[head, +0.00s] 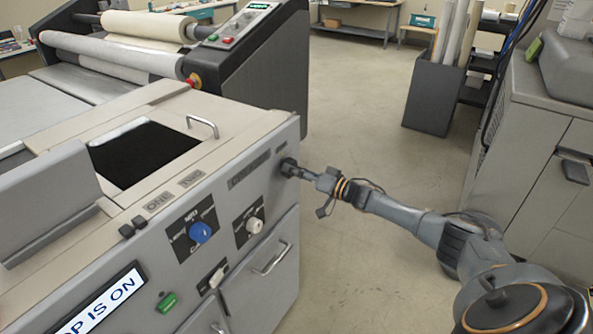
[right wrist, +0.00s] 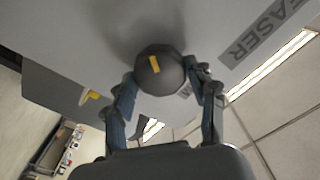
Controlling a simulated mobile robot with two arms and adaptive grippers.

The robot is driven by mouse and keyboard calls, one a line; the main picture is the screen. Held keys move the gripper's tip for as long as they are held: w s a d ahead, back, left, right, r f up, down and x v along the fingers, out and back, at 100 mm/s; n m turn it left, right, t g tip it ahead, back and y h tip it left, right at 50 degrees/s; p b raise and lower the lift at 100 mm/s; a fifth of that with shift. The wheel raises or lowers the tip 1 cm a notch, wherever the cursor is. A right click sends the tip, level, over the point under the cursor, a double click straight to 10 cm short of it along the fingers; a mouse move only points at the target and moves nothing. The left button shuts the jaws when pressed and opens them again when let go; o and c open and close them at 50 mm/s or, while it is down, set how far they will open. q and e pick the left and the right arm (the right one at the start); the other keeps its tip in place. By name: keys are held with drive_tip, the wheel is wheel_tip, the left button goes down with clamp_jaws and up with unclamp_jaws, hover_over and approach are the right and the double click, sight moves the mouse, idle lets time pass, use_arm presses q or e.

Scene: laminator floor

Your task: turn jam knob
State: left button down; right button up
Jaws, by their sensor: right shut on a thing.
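The jam knob (right wrist: 160,69) is a dark round knob with a yellow mark on its face, as the right wrist view shows. It stands on the grey machine panel, near a printed label (right wrist: 262,40) ending in "EASER". My right gripper (right wrist: 166,88) has a finger on either side of the knob and is shut on it. In the head view my right gripper (head: 291,168) meets the right end of the machine's front panel (head: 222,190) and mostly hides the knob. My left gripper is not in view.
A drawer handle (head: 272,258) sticks out below. A grey cabinet (head: 540,150) stands right; open floor (head: 355,120) lies between.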

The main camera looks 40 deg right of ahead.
drive_tip(key=shift+m, duration=2.1)
drive_tip(key=shift+f, duration=0.1)
drive_tip(key=o, duration=1.2)
drive_tip(key=v, duration=1.2)
drive_tip(key=shift+a, duration=0.1)
